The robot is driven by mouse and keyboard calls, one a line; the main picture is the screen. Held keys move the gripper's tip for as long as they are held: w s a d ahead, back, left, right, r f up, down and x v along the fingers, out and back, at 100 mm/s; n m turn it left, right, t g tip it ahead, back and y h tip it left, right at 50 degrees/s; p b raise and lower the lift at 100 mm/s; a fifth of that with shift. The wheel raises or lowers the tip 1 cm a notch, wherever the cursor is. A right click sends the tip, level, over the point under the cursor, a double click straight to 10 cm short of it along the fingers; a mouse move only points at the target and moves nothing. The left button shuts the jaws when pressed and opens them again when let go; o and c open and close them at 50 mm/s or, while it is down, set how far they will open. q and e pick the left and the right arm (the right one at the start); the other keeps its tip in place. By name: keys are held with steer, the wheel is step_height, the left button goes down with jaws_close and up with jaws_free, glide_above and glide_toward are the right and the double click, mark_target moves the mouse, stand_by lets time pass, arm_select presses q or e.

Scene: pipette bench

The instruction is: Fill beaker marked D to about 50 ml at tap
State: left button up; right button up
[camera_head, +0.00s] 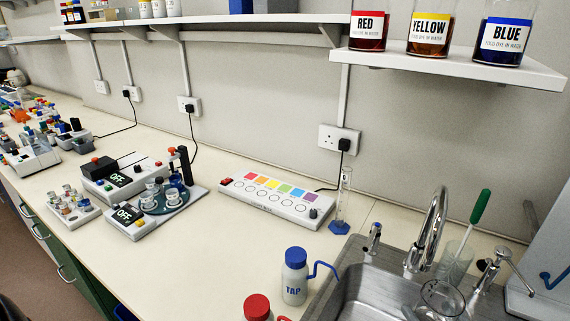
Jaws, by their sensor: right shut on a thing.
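A clear glass beaker (441,297) is at the bottom right, over the steel sink (365,290). Its mark cannot be read, and I cannot make out a liquid level in it. My right gripper (436,316) is at the bottom edge by the beaker, mostly cut off, and is shut on it. The curved chrome tap (433,225) stands at the back of the sink, behind the beaker. No stream of water is visible. My left gripper is not in view.
A white TAP wash bottle (294,279) and a red-capped bottle (257,306) stand left of the sink. A glass jar (456,262) with a green-handled brush (480,207) is right of the tap.

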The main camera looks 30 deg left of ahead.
mark_target(432, 294)
steer(key=shift+r, duration=1.15)
steer(key=shift+w+d+r+b, duration=0.2)
steer(key=shift+w+r+b, duration=0.1)
steer(key=shift+r+b, duration=0.1)
steer(key=d+r+m+t+h+b, duration=0.2)
steer(key=d+r+m+h+b, duration=0.4)
steer(key=d+r, duration=0.5)
steer(key=shift+r+m+h+b, duration=0.3)
steer(key=shift+r+h+b, duration=0.3)
steer(key=shift+r, duration=0.15)
steer(key=shift+d, duration=0.15)
